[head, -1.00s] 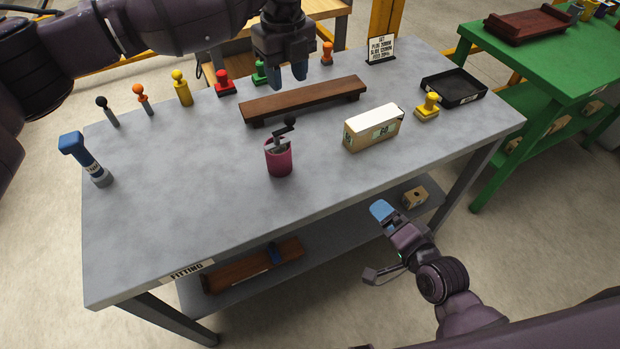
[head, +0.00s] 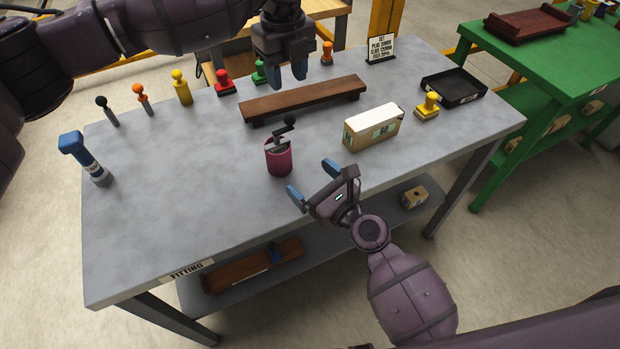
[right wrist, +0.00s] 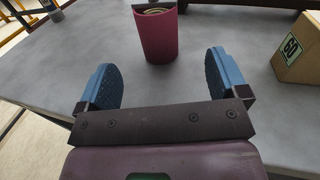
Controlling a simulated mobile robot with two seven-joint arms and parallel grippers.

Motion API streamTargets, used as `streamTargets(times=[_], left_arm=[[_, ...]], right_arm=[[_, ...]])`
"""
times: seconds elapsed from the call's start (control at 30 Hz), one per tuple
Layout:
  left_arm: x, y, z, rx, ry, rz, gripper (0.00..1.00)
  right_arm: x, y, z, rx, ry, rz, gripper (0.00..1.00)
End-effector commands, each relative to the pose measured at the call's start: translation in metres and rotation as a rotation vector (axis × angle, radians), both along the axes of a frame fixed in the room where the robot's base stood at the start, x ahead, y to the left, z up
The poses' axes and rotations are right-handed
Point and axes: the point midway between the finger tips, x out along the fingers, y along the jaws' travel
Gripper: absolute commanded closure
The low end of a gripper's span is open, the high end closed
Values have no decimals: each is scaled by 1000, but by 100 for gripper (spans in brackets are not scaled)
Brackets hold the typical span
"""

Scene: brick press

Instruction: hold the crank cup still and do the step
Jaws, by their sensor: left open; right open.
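The crank cup (head: 279,160) is a magenta cup with a dark crank handle (head: 286,131) on top. It stands upright on the grey table. My right gripper (head: 312,181) is open and empty at the table's front edge, just in front of the cup and apart from it. In the right wrist view the cup (right wrist: 159,38) shows beyond and between the two blue fingers (right wrist: 163,80), its top cut off by the frame. My left gripper (head: 288,78) is open and empty, above the back of the table near the brown wooden rack.
A cardboard box (head: 373,128) marked 60 stands right of the cup. The brown rack (head: 303,100) is behind it. Several coloured handled tools line the back left; a blue one (head: 84,158) is at far left. A black tray (head: 453,88) and yellow stamp (head: 428,106) are right. The front left is clear.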

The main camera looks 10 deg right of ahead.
Motion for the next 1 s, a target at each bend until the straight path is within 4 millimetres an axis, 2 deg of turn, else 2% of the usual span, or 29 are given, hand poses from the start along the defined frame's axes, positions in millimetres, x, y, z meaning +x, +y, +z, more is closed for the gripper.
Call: streamTargets(times=[0.27, 0.7, 1.0], left_arm=[[0, 0, 0, 0, 0, 0, 57], [0, 0, 0, 0, 0, 0, 57], [0, 0, 0, 0, 0, 0, 57]], right_arm=[[13, 14, 1, 60, 26, 5, 8], [70, 51, 1, 56, 25, 5, 8], [90, 64, 0, 55, 25, 4, 8]])
